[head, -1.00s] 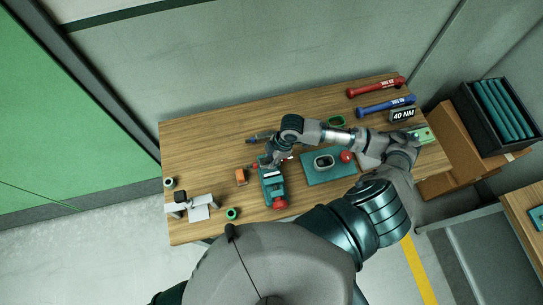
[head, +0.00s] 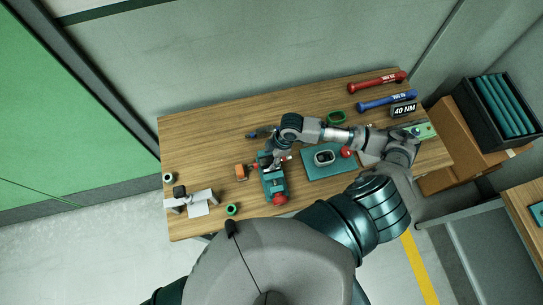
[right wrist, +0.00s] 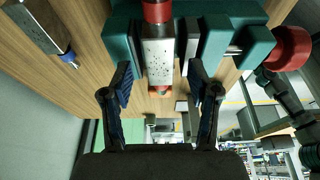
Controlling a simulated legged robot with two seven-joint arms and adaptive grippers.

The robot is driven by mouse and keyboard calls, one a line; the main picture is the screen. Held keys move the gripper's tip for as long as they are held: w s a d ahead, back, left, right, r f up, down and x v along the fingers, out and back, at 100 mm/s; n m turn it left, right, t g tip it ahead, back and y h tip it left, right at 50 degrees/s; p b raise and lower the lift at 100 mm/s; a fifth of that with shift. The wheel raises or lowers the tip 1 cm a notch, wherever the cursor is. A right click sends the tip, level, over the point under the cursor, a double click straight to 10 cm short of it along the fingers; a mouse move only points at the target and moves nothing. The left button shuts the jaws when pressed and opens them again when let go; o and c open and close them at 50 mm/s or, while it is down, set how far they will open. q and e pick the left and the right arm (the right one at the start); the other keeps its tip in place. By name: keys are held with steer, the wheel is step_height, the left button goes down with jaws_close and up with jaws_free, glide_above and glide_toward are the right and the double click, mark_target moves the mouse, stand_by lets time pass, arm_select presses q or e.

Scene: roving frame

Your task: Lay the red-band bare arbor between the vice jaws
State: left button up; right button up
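The teal vice (head: 273,184) with its red handle end (head: 280,199) stands near the middle of the wooden bench. In the right wrist view, the silver, speckled arbor (right wrist: 158,58) with a red band (right wrist: 157,11) lies between the teal vice jaws (right wrist: 122,40). My right gripper (head: 272,158) is at the far end of the vice. In the right wrist view its two fingers (right wrist: 163,92) are spread on either side of the arbor's near end, with visible gaps. In the head view the gripper largely hides the arbor. My left gripper is out of view.
A blue-banded arbor (right wrist: 42,27) lies left of the vice.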

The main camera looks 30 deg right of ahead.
steer(key=w+v, duration=0.1)
steer(key=v, duration=1.1)
steer(key=shift+s, duration=0.4)
steer(key=shift+s+f, duration=0.1)
